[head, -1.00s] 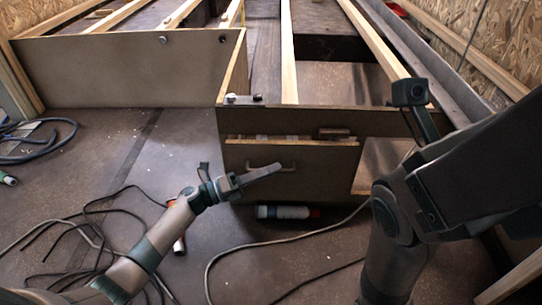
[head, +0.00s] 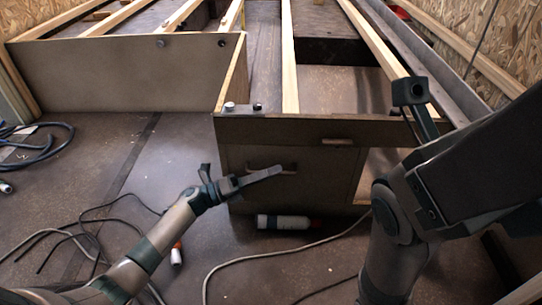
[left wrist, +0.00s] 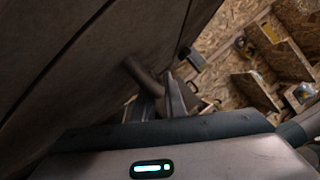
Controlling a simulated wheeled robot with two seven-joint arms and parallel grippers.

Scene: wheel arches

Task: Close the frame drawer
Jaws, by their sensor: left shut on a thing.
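The frame drawer (head: 315,178) is a dark brown front panel low in the wooden frame, under a cross rail (head: 290,128). In the head view its front looks about level with the rail; a small gap cannot be ruled out. Its bar handle (head: 287,168) is on the left half of the front. My left gripper (head: 280,171) is shut on the handle and partly hides it. In the left wrist view the fingers meet the curved handle (left wrist: 142,76) against the dark panel.
A white bottle (head: 283,222) lies on the floor just below the drawer. Loose cables (head: 75,235) and a small white-and-orange tube (head: 176,255) lie around my left arm. An open bay (head: 378,172) is right of the drawer. A long panel (head: 120,72) stands back left.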

